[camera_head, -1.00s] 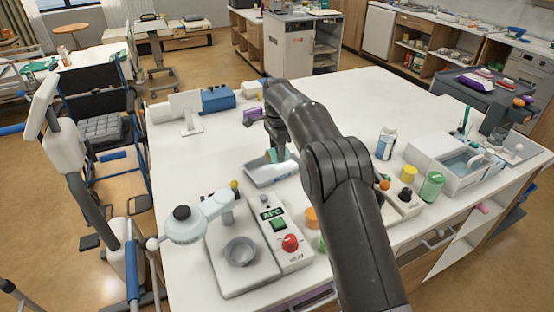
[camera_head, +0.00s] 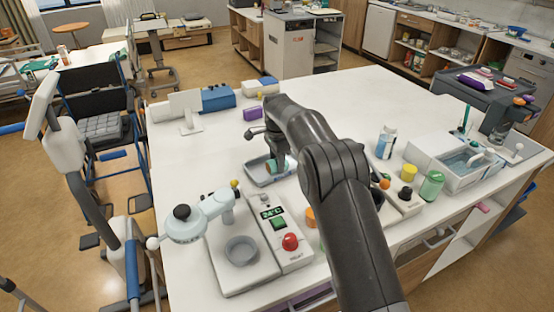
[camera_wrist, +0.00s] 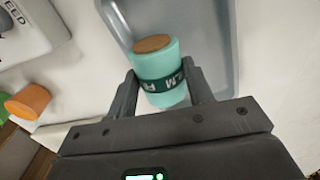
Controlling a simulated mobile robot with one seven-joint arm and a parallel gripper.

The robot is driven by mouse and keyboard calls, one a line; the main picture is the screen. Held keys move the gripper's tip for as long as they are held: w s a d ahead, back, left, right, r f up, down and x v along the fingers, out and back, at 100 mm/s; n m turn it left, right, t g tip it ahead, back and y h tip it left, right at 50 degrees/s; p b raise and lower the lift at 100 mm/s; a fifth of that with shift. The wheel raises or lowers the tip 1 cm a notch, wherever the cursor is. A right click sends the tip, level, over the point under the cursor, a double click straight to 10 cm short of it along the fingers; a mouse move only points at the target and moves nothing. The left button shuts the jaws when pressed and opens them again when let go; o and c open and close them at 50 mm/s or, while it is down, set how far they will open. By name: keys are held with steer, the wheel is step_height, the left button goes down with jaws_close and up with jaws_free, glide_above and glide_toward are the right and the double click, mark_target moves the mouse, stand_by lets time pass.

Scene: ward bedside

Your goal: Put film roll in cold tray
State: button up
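The film roll (camera_wrist: 158,72) is a teal cylinder with a brown end and a dark green lettered band. My gripper (camera_wrist: 160,80) is shut on it, one finger against each side. In the head view the roll (camera_head: 271,166) shows just left of my gripper (camera_head: 281,164), over the shallow blue-grey tray (camera_head: 259,181). The tray also shows behind the roll in the wrist view (camera_wrist: 220,30). The roll looks low, at or within the tray's rim; I cannot tell whether it touches the floor of the tray. My arm hides part of the area to the right.
A device with a grey bowl (camera_head: 241,250), a green button and a red knob (camera_head: 290,241) stands in front of the tray. An orange cap (camera_head: 310,217) is nearby. The table's back middle is clear.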

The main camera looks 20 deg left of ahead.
steer(key=o, duration=0.4)
steer(key=shift+r, duration=0.1)
step_height(320, 180, up, 13)
stand_by(0.4)
